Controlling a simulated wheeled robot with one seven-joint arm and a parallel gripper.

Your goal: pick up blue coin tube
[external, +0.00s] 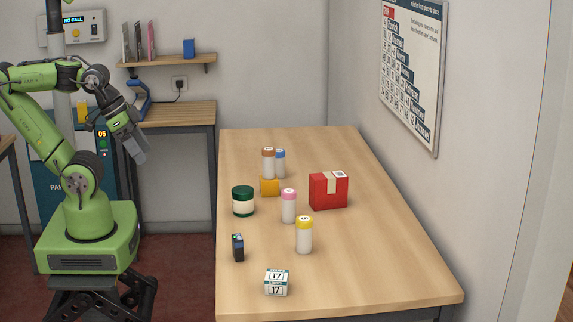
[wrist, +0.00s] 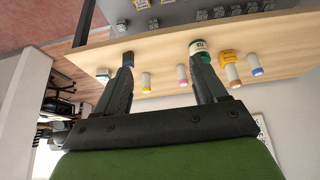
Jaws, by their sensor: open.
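The blue coin tube (external: 281,164) is a white upright cylinder with a blue cap at the far part of the counter. In the external view the brown-capped tube (external: 268,163) stands beside it and covers part of its left side. In the wrist view the blue tube (wrist: 257,70) shows at the right, outside the span of my fingers. My gripper (external: 139,152) is open and empty, off the counter's left side and well apart from the tube. Its two fingers also show in the wrist view (wrist: 161,72).
A yellow block (external: 270,187) sits just in front of the two far tubes. A green jar (external: 243,201), pink-capped tube (external: 288,207), red box (external: 328,191), yellow-capped tube (external: 304,237), dark box (external: 238,248) and calendar cube (external: 276,283) stand nearer. The counter's far end is clear.

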